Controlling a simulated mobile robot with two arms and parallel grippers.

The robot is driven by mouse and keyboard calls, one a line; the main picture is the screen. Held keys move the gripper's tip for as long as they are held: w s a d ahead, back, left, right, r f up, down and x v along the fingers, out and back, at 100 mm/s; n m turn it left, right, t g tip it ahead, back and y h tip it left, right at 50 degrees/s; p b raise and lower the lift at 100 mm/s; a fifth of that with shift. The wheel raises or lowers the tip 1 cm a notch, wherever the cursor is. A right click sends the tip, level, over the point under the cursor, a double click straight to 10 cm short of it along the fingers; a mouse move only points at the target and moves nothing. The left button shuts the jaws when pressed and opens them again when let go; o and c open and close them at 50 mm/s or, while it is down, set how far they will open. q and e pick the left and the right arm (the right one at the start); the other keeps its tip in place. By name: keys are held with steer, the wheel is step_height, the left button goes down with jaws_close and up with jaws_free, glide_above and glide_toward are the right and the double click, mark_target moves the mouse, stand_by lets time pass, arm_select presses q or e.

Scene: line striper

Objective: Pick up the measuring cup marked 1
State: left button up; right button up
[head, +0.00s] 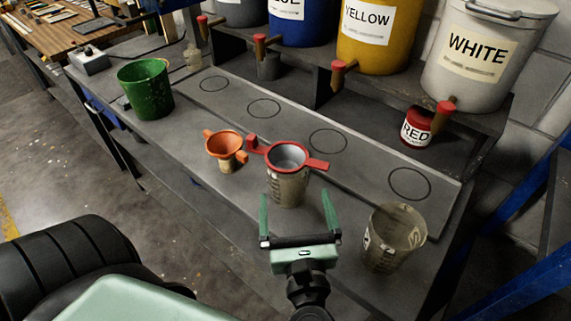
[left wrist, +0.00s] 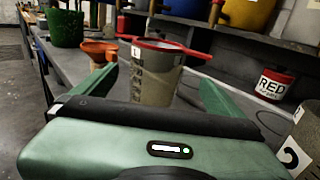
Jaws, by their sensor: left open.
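The measuring cup marked 1 (head: 287,191) is a grey, translucent cup standing upright on the bench, with a red-rimmed strainer (head: 318,163) across its top. In the left wrist view the cup (left wrist: 155,80) shows its white 1 label near the rim. My left gripper (head: 295,198) is open and empty, in front of the cup on its near side. In the left wrist view the cup appears between the two green fingers, and I see no finger touching it. My right gripper is not in view.
A second cup (head: 392,250), marked 2 in the left wrist view (left wrist: 300,150), stands close at the right. An orange funnel (head: 225,148) on a small holder and a green bucket (head: 146,92) stand left. Paint buckets (head: 478,60) and a red can (head: 415,128) are behind.

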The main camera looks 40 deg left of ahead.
mark_target(292, 182)
arm_select(q)
steer(key=p+x, duration=0.1)
steer(key=x, duration=0.1)
steer(key=r+p+x, duration=0.1)
steer(key=x, duration=0.1)
steer(key=shift+w+a, duration=0.1)
steer(key=shift+w, duration=0.05)
steer(key=shift+w+a+f, duration=0.15)
steer(key=shift+w+a, duration=0.1)
steer(key=w+a+r+p, duration=0.1)
steer(key=w+a+p, duration=0.1)
steer(key=shift+a+r+p, duration=0.1)
steer(key=shift+r+p, duration=0.05)
steer(key=shift+p, duration=0.25)
steer(key=shift+w+a+f, duration=0.3)
steer(key=shift+w+a, duration=0.4)
steer(key=shift+w, duration=0.05)
steer(key=shift+w+a+f, duration=0.1)
steer(key=shift+w, duration=0.05)
steer(key=c, duration=1.6)
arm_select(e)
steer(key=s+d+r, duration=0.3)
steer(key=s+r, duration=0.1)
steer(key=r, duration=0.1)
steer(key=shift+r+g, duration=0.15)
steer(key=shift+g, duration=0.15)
